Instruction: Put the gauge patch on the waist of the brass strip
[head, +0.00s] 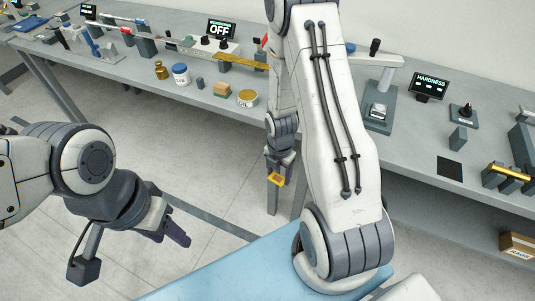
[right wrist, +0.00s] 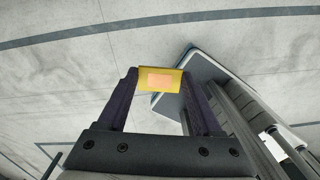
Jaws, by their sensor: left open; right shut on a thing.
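The gauge patch (right wrist: 174,87), a small yellow piece with an orange-pink middle, is held between the fingertips of my right gripper (right wrist: 160,80) in the right wrist view. In the head view the patch (head: 276,179) shows below the right gripper (head: 279,168), in the air in front of the bench. A flat brass-coloured strip (head: 240,61), which looks like the brass strip, lies on the back bench, up and left of the patch. My right arm hides what is beyond its right end. My left gripper (head: 172,229) is open and empty at lower left, over the floor.
The back bench (head: 320,118) also carries a brass weight (head: 161,70), a blue-and-white jar (head: 181,75), a round tin (head: 247,98) and an "OFF" display (head: 221,30). The hardness display (head: 430,85) stands at right. Floor is open between the bench and my left gripper.

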